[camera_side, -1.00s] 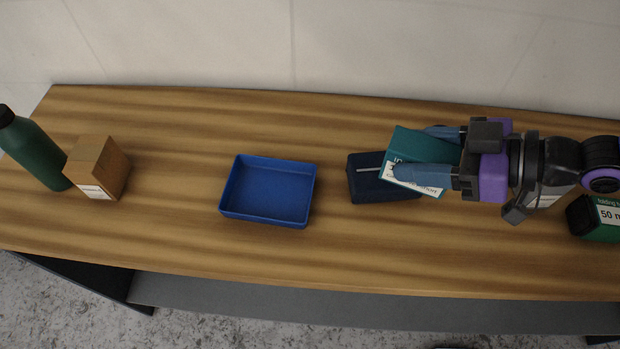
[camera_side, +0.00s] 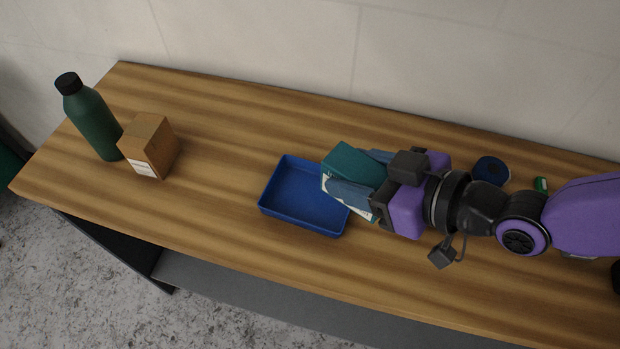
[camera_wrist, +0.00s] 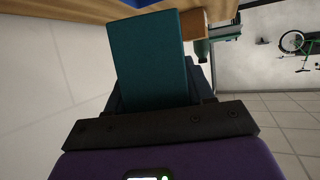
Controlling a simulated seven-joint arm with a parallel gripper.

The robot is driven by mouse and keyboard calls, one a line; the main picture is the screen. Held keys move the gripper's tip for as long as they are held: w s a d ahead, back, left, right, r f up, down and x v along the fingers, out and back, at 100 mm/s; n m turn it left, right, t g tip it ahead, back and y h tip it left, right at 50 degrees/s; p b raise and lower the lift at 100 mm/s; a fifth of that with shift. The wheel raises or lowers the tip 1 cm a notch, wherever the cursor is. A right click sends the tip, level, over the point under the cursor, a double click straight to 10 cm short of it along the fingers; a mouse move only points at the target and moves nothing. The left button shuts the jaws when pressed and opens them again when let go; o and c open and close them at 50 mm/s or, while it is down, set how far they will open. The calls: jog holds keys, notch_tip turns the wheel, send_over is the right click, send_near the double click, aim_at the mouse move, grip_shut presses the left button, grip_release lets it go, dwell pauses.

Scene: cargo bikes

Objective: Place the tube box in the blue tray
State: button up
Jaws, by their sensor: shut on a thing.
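The teal tube box (camera_side: 352,163) with a white label is held between the fingers of my gripper (camera_side: 357,184). In the side view it is at the right edge of the blue tray (camera_side: 282,205), partly in front of it; whether it touches the tray is unclear. The tray stands on the wooden table, and the part of it that shows is empty. In the wrist view the teal tube box (camera_wrist: 150,55) fills the space ahead of my gripper (camera_wrist: 155,100), and a strip of blue shows at the top edge.
A cardboard box (camera_side: 150,145) and a green bottle (camera_side: 92,118) with a black cap stand at the left of the table (camera_side: 225,130). A dark blue round item (camera_side: 491,170) and a small green item (camera_side: 541,184) lie behind my arm. The table between cardboard box and tray is clear.

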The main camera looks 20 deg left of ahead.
jog(key=w+a+f, duration=0.1)
jog(key=a+f, duration=0.1)
jog(key=w+a+f, duration=0.1)
jog(key=a+f, duration=0.1)
jog(key=a, duration=0.1)
jog(key=w+a+f, duration=0.1)
jog(key=a+f, duration=0.1)
jog(key=f, duration=0.1)
jog(key=shift+w+a+f, duration=0.1)
jog(key=shift+w+a, duration=0.1)
jog(key=shift+w, duration=0.2)
jog(key=shift+w+a+f, duration=0.1)
jog(key=shift+a+f, duration=0.05)
jog(key=shift+f, duration=1.5)
jog(key=shift+f, duration=0.1)
jog(key=o, duration=1.2)
jog(key=shift+f, duration=0.1)
jog(key=shift+c, duration=0.2)
jog(key=shift+s+d+r, duration=0.2)
jog(key=shift+d+r, duration=0.25)
jog(key=shift+d, duration=0.05)
jog(key=v, duration=1.1)
jog(key=shift+f, duration=0.1)
